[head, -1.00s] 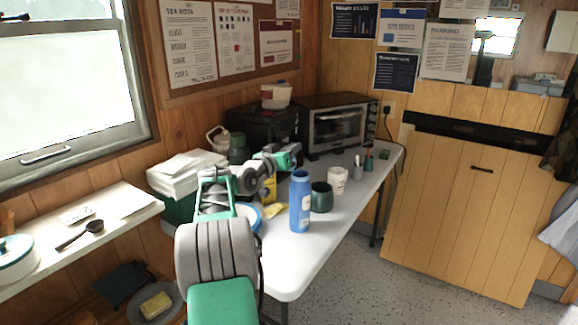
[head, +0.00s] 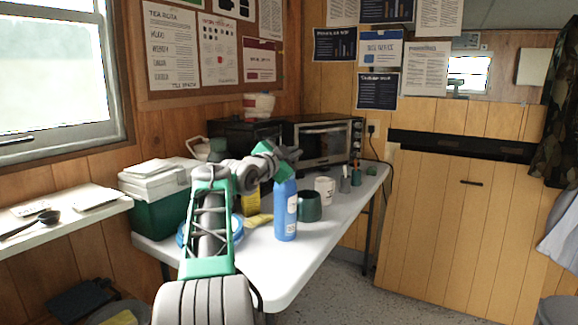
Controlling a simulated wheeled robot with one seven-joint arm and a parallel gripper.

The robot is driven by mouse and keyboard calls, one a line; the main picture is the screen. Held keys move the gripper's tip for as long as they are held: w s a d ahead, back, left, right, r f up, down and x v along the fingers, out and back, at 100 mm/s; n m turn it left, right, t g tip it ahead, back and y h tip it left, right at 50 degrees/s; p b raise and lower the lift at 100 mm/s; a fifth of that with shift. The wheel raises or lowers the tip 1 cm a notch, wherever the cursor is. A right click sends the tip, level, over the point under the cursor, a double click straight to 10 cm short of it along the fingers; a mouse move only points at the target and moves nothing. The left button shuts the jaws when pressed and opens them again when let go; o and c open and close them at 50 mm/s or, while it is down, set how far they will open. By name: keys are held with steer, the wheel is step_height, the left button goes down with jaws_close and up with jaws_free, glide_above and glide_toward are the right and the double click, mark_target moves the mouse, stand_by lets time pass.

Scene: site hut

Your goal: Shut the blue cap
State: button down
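A tall blue bottle (head: 286,214) with a pale label stands upright on the white table. Its blue top sits just below my gripper (head: 289,158) in the head view. The cap is too small and too much covered by the gripper to tell whether it is open or shut. My arm reaches over the table from the lower left, and its end is at or right above the bottle's top. I cannot tell whether they touch. The fingers are small and dark, so their opening is unclear.
A dark green mug (head: 309,206) stands close to the right of the bottle, with a white cup (head: 325,189) behind it. A toaster oven (head: 325,143) is at the back. A green cooler box (head: 157,216) is at left. The table's front right (head: 285,270) is clear.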

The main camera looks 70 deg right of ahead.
steer(key=shift+s+a+f+m+b, duration=0.1)
steer(key=shift+s+f+m+b, duration=0.25)
steer(key=shift+m+b, duration=0.6)
steer(key=shift+s+d+f+m+b, duration=0.1)
steer(key=shift+s+f+m+b, duration=0.15)
steer(key=shift+f+m+b, duration=0.5)
steer(key=shift+s+a+f+m+b, duration=0.15)
steer(key=shift+s+m+b, duration=0.15)
steer(key=shift+m+b, duration=0.85)
steer(key=c, duration=1.6)
jaws_free()
steer(key=shift+c, duration=0.2)
steer(key=w+a, duration=0.1)
steer(key=a, duration=0.6)
steer(key=shift+a, duration=0.3)
steer(key=shift+w, duration=0.15)
